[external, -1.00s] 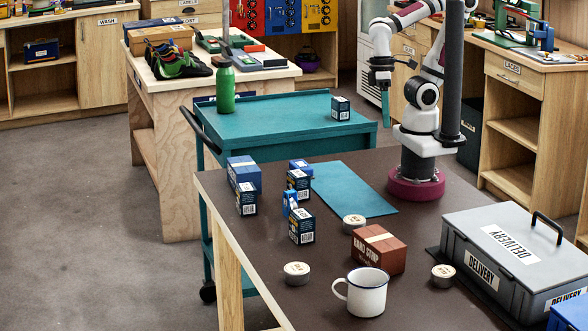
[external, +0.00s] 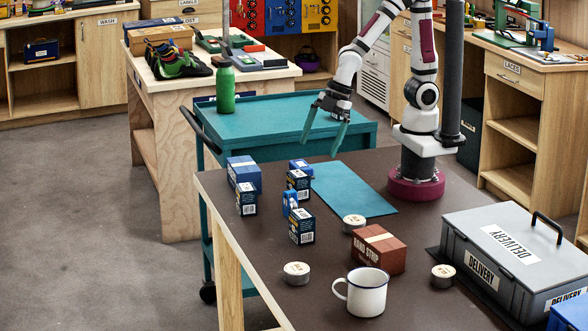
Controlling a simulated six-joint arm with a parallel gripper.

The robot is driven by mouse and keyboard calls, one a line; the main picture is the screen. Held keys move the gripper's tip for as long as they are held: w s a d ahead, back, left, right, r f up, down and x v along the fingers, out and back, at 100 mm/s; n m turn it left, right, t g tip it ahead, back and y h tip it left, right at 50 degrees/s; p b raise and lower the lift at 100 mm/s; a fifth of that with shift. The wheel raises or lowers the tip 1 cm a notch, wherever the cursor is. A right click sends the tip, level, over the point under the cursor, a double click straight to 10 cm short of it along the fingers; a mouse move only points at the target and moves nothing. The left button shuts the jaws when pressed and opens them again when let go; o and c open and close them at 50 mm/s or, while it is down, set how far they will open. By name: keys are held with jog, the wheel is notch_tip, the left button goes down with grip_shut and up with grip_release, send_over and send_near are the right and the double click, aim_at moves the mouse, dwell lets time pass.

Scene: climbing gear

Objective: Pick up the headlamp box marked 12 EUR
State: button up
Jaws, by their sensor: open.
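Several small dark and blue boxes stand on the brown table; the 12 EUR mark is too small to read on any of them. A dark box with a white label (external: 302,227) stands nearest the front, with a narrow blue box (external: 290,204) against it. Another dark box (external: 298,184) stands behind, near a blue-topped box (external: 300,165). At the left a dark box (external: 247,199) stands by a larger blue box (external: 243,173). My gripper (external: 322,147) is open and empty, pointing down above the cart's near edge, behind the boxes.
The teal cart (external: 245,122) adjoins the table and carries a green bottle (external: 225,90). A teal mat (external: 352,190), a brown box (external: 378,250), a white mug (external: 362,292), round tins (external: 296,273) and a grey delivery case (external: 515,255) are on the table.

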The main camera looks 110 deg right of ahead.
aim_at(238, 194)
jog(key=w+d+f+n+t, duration=0.1)
jog(key=w+f+n+t, duration=0.1)
jog(key=w+n, duration=0.2)
jog(key=w+d+f+n+t+h, duration=0.1)
jog(key=w+f+n+t, duration=0.1)
jog(key=w+n, duration=0.3)
jog(key=w+d+f+n+t, duration=0.1)
jog(key=w+f+n, duration=0.3)
jog(key=n, duration=0.4)
jog(key=shift+w+d+t+h, duration=0.2)
jog(key=shift+w+t+h, duration=0.1)
jog(key=shift+t, duration=0.2)
jog(key=n, duration=0.2)
jog(key=w+f+n+t, duration=0.1)
jog(key=n, duration=0.2)
jog(key=f+n+t, duration=0.1)
jog(key=n, duration=0.1)
jog(key=shift+w+f, duration=0.15)
jog(key=shift+w, duration=0.1)
jog(key=n, duration=0.2)
jog(key=n+t, duration=0.1)
jog(key=shift+w+a+f, duration=0.2)
jog(key=shift+a+f, duration=0.05)
jog(key=shift+f, duration=0.1)
jog(key=x, duration=0.7)
jog(key=shift+w+a, duration=0.1)
jog(key=shift+w, duration=0.05)
jog(key=c, duration=1.4)
